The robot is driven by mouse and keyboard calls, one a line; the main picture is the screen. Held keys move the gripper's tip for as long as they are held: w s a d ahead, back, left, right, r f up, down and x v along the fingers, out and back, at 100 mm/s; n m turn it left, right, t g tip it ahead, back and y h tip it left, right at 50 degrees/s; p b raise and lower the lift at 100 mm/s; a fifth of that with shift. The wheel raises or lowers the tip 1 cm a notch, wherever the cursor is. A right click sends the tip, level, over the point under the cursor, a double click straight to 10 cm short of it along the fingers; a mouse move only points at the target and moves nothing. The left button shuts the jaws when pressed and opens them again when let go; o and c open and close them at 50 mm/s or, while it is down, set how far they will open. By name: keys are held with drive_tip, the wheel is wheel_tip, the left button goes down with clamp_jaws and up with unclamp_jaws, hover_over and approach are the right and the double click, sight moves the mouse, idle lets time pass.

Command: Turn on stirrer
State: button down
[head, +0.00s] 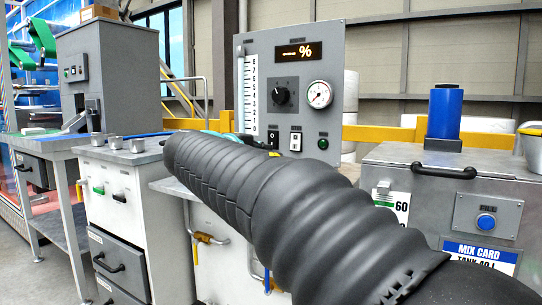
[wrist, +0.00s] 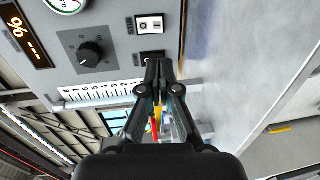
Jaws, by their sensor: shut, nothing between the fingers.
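A grey control panel (head: 330,60) stands upright at the centre of the head view. It carries a black dial knob (head: 280,95), a black switch (head: 273,139) and a white-plated switch (head: 295,141). In the wrist view the panel appears turned sideways, with the white-plated switch (wrist: 150,24) and the black switch (wrist: 152,57). My gripper (wrist: 161,66) is shut and empty, its tips close to the black switch; contact cannot be told. A blue cylinder (head: 444,113) stands on a grey tank lid (head: 440,172).
The panel also has a lit "%" display (head: 294,51), a round gauge (head: 318,94) and a vertical scale tube (head: 246,95). A blue button box (head: 487,220) sits on the tank front. Metal cups (head: 115,143) stand on the left cabinet. A yellow rail runs behind.

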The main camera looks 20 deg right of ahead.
sight(294, 149)
idle(0.3)
drive_tip(key=x, duration=1.2)
drive_tip(key=shift+w+d+p, duration=0.2)
drive_tip(key=shift+d+p, duration=0.05)
drive_tip(key=shift+p, duration=0.05)
drive_tip(key=shift+w+d+f, duration=0.1)
drive_tip(key=shift+w+d, duration=0.35)
drive_tip(key=shift+d, duration=0.1)
drive_tip(key=shift+w+d+f, duration=0.15)
drive_tip(key=shift+w+d, duration=0.05)
drive_tip(key=shift+b, duration=0.35)
drive_tip(key=shift+s+a+f, duration=0.15)
drive_tip(key=shift+s+a, duration=0.1)
drive_tip(key=shift+a, duration=0.1)
drive_tip(key=f+b+v, duration=0.2)
drive_tip(key=f+v, duration=0.1)
drive_tip(key=v, duration=0.9)
drive_tip(key=shift+s+a, duration=0.4)
drive_tip(key=shift+a, duration=0.05)
